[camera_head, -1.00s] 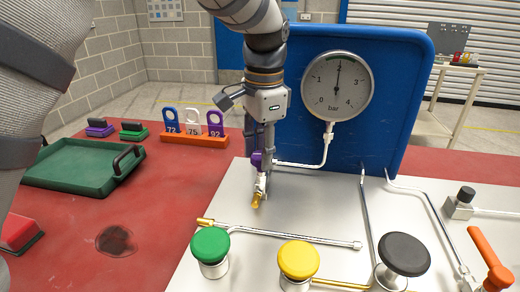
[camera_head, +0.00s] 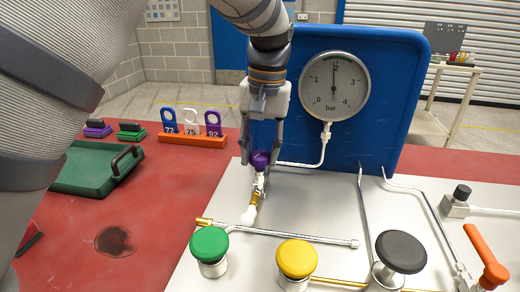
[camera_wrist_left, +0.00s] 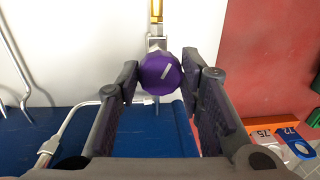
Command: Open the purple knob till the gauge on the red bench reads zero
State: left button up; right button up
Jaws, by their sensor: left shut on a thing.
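The purple knob (camera_head: 260,159) sits on a small valve at the back left of the metal plate. My left gripper (camera_head: 261,158) points down over it and is shut on it, one finger on each side. The left wrist view shows the knob (camera_wrist_left: 160,73), with a pale mark on top, between the fingers. A white puff (camera_head: 249,215) shows at the valve's brass outlet (camera_head: 255,199). The round gauge (camera_head: 335,86) on the blue panel has its needle pointing almost straight up, at about 2 bar. My right gripper is not in view.
Green (camera_head: 209,244), yellow (camera_head: 297,259) and black (camera_head: 402,251) knobs stand along the plate's front. An orange lever (camera_head: 486,257) is at the right. Numbered tags stand in an orange rack (camera_head: 193,139) on the red bench (camera_head: 165,190), beside a green tray (camera_head: 85,168). Thin pipes cross the plate.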

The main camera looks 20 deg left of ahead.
aim_at(260, 152)
pick_arm(q)
jog(key=n, duration=0.5)
jog(key=shift+f+n, duration=0.1)
jog(key=shift+n, duration=0.2)
jog(key=n, duration=0.5)
jog(key=shift+w+g+h, duration=0.1)
jog(key=shift+g+h, duration=0.2)
jog(key=n, duration=0.5)
jog(key=shift+n, duration=0.4)
jog(key=n, duration=0.5)
jog(key=shift+w+h, duration=0.1)
jog(key=shift+h, duration=0.2)
jog(key=shift+a+n, duration=0.1)
jog(key=shift+n, duration=0.2)
jog(key=o, duration=1.2)
jog(key=shift+c, duration=0.2)
notch_tip(260, 152, up, 12)
jog(key=shift+w+a, duration=0.25)
jog(key=shift+w, duration=0.15)
